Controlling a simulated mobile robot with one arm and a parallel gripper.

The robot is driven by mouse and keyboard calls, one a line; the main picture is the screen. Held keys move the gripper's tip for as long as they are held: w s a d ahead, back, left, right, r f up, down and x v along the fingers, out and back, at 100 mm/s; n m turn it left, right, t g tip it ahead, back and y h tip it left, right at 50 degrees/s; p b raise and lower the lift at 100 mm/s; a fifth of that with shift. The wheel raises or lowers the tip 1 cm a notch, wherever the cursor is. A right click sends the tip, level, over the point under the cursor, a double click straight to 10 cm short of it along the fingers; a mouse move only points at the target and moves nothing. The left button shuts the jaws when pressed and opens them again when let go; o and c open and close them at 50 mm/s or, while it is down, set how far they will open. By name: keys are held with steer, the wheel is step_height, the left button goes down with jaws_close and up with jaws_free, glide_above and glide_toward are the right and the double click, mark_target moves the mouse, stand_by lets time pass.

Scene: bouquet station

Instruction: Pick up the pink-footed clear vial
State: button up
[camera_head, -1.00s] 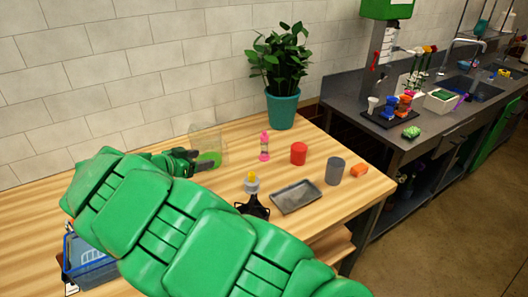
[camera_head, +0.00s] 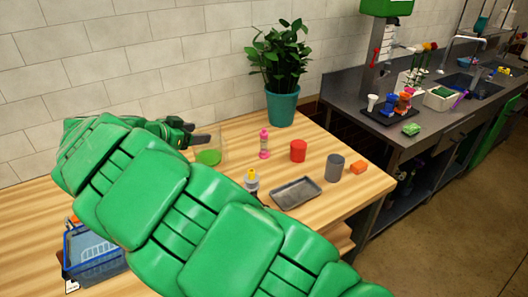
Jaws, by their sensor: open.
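The pink-footed clear vial (camera_head: 264,144) stands upright on the wooden table, with pink at its foot and its top. It is left of the red cylinder and in front of the potted plant. My gripper (camera_head: 204,139) is to the left of the vial, apart from it, near a clear box with a green bottom. Its jaws are open and appear empty. My green arm covers much of the table's front and left.
A red cylinder (camera_head: 298,151), a grey cylinder (camera_head: 335,168), an orange block (camera_head: 358,167) and a grey tray (camera_head: 296,192) stand to the right. The clear box (camera_head: 209,157) is near the gripper. A yellow-topped bottle (camera_head: 251,181) and a blue basket (camera_head: 92,255) are partly hidden.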

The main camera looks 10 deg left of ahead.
steer(key=w+m+g, duration=0.2)
steer(key=m, duration=0.1)
steer(key=m+g+y, duration=0.7)
steer(key=m+y, duration=0.2)
steer(key=m, duration=0.7)
glide_above(265, 133)
steer(key=s+d, duration=0.1)
steer(key=d, duration=0.1)
steer(key=shift+s+d+f+x, duration=0.15)
steer(key=shift+s+d+x, duration=0.1)
steer(key=shift+x, duration=1.85)
steer(key=shift+s+d+f+x, duration=0.2)
steer(key=shift+d+x, duration=0.1)
steer(key=shift+x, duration=1.75)
steer(key=shift+s+d+f+x, duration=0.1)
steer(key=shift+s+d+x, duration=0.15)
steer(key=shift+x, duration=1.85)
jaws_close()
